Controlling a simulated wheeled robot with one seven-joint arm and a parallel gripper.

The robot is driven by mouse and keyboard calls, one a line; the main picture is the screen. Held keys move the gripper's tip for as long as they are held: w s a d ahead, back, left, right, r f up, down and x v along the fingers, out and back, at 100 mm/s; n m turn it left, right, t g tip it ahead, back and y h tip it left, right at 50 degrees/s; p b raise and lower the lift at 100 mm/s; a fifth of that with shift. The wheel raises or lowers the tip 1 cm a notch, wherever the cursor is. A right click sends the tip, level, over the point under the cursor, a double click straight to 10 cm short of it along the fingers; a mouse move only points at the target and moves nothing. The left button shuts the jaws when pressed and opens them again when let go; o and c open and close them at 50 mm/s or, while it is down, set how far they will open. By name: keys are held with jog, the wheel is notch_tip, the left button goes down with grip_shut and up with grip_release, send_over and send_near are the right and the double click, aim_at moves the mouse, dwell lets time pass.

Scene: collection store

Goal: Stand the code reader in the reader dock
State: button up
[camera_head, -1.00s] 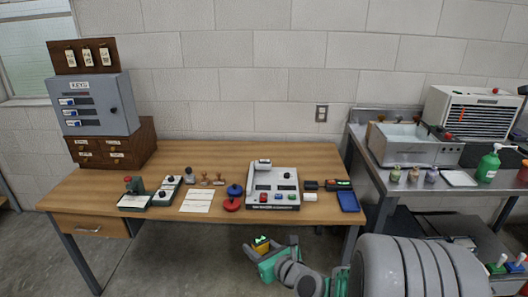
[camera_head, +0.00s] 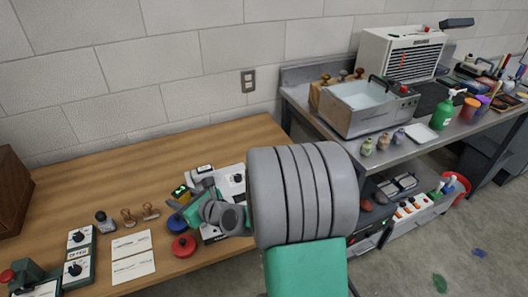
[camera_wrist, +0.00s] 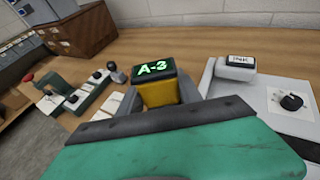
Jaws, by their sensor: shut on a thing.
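The code reader, a yellow body with a black head and a lit green "A-3" screen (camera_wrist: 152,69), is upright between the fingers of my gripper (camera_wrist: 160,92) in the wrist view. In the head view the reader (camera_head: 181,191) is small, above the table beside the white console (camera_head: 232,180), with my gripper (camera_head: 190,203) around it. The lower part of the reader is hidden by my gripper. I cannot make out the reader dock; my arm covers the right end of the wooden table.
A blue knob (camera_head: 177,222) and a red knob (camera_head: 183,246) stand close under my gripper. Stamps (camera_head: 150,211), white cards (camera_head: 132,258) and dial boxes (camera_head: 79,255) lie to the left. The back of the wooden table (camera_head: 150,165) is clear. A metal bench (camera_head: 400,150) stands right.

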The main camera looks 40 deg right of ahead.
jog(key=d+f+m+h, duration=0.2)
jog(key=d+m+h, duration=0.15)
jog(key=d, duration=1.35)
jog(key=d+f+m+h, duration=0.3)
jog(key=d+h, duration=0.1)
jog(key=d, duration=1.3)
jog(key=f+b, duration=0.1)
jog(key=b, duration=0.1)
jog(key=f+b, duration=0.4)
jog(key=shift+w+f, duration=0.2)
jog(key=shift+w, duration=0.2)
jog(key=shift+r, duration=0.1)
jog(key=shift+p, duration=0.6)
jog(key=shift+f+b, duration=0.4)
jog(key=shift+f, duration=0.25)
jog(key=o, duration=0.9)
jog(key=shift+s, duration=0.15)
